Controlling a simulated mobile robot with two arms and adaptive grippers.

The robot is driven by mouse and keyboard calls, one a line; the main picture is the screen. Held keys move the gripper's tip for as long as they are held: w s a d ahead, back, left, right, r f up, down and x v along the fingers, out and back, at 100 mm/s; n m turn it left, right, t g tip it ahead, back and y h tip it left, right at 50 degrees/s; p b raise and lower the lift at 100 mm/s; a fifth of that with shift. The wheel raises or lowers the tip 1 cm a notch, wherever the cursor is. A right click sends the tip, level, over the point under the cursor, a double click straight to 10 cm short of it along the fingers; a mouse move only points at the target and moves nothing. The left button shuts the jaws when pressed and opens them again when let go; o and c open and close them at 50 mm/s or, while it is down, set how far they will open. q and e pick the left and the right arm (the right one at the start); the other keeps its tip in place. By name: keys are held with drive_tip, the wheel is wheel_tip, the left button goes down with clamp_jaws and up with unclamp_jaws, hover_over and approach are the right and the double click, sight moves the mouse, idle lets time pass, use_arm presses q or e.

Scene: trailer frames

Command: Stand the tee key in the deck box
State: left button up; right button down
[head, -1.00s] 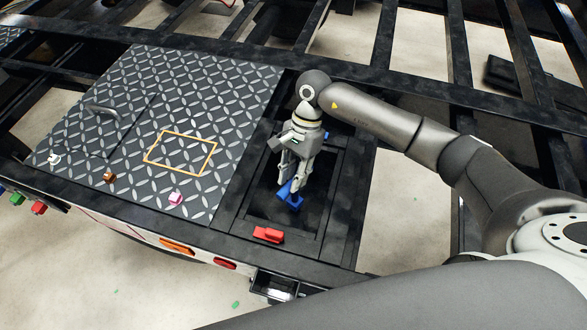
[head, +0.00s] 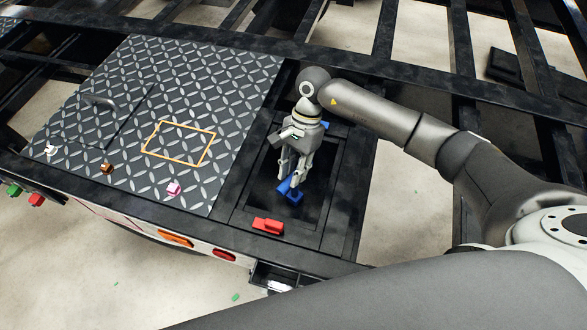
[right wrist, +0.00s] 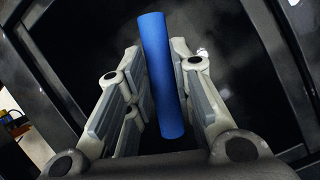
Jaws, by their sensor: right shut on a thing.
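The tee key is blue (head: 293,194). My right gripper (head: 289,183) is shut on it and points down at the black, open deck box (head: 318,206). In the right wrist view the key's blue bar (right wrist: 166,85) lies between the two fingers (right wrist: 160,70), running lengthwise through the picture. The dark inside of the box shows behind it. The key's lower part is hidden, and I cannot tell whether it touches the box floor. My left gripper is not in view.
A red block (head: 268,226) lies on the box's front rim. Black frame beams lie behind and to the right.

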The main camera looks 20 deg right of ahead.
drive_tip(key=shift+f+b, duration=0.3)
drive_tip(key=shift+b, duration=0.05)
drive_tip(key=c, duration=1.2)
unclamp_jaws()
drive_tip(key=shift+o, duration=0.2)
drive_tip(key=v, duration=1.2)
